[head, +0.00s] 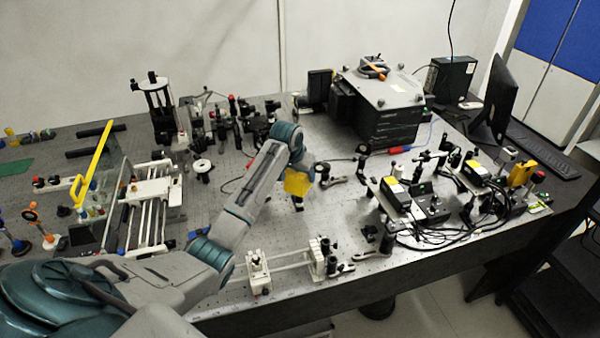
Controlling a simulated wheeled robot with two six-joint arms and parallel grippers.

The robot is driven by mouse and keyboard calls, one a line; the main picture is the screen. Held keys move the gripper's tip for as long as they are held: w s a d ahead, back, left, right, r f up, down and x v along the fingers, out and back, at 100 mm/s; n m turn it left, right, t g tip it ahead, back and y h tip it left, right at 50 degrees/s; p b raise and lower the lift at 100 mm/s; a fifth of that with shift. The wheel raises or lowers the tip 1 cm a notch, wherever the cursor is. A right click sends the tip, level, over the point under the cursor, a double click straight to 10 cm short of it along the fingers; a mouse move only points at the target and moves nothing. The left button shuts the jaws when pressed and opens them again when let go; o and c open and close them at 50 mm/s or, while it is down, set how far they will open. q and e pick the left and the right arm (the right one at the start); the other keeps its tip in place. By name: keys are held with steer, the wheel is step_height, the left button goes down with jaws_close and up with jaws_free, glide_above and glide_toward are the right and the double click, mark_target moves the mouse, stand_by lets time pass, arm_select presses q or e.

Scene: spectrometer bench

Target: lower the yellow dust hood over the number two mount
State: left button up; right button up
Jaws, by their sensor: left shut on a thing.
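The yellow dust hood (298,183) is near the middle of the bench, partly hidden by my left arm's wrist. My left gripper (300,168) is shut on the hood; its fingers are mostly hidden behind the wrist. A small dark post (298,203) shows just below the hood. I cannot tell whether the hood touches it or hangs above it. No number is readable on any mount, so I cannot tell which is number two. My right gripper is not in view.
A black mount on a clamp (328,178) stands close right of the hood. A rail assembly (285,262) lies at the front edge. A large black instrument (388,122) is at the back, and cabled boxes (394,197) stand to the right. Bare bench lies between.

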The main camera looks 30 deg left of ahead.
arm_select(q)
steer(key=shift+p, duration=0.45)
steer(key=shift+f, duration=0.1)
steer(key=o, duration=1)
steer(key=shift+o, duration=0.2)
steer(key=b+v, duration=0.4)
steer(key=v, duration=0.6)
steer(key=shift+s+r, duration=0.1)
steer(key=shift+r, duration=0.3)
